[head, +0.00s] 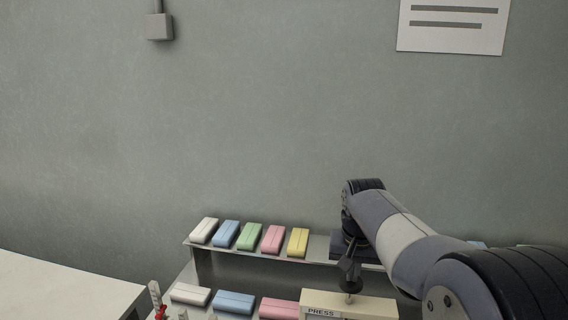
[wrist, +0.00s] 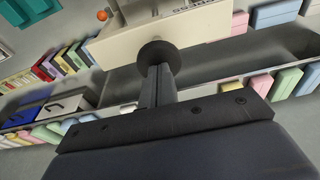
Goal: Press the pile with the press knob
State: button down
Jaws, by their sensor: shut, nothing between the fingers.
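The press is a beige box (head: 330,302) marked PRESS at the bottom of the head view, partly cut off by the frame. Its black round press knob (head: 351,287) is on top, and the knob also shows in the wrist view (wrist: 159,54). My gripper (head: 349,280) is shut and empty, pointing down with its fingertips at the knob. In the wrist view the closed fingers (wrist: 158,72) meet the knob's disc; I cannot tell whether they press on it. No pile that I can identify shows; the inside of the press is hidden.
Coloured packs (head: 250,236) stand in a row on a shelf behind and left of the press, with more packs (head: 234,302) on a lower level. A pale surface (head: 60,290) is at lower left. The wrist view shows an orange ball (wrist: 102,15) beside the press.

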notch_tip(320, 180, up, 15)
jog(key=p, duration=0.8)
jog(key=shift+f, duration=0.15)
jog(key=shift+f+b, duration=2.05)
jog(key=shift+f, duration=2.55)
jog(key=shift+d, duration=0.1)
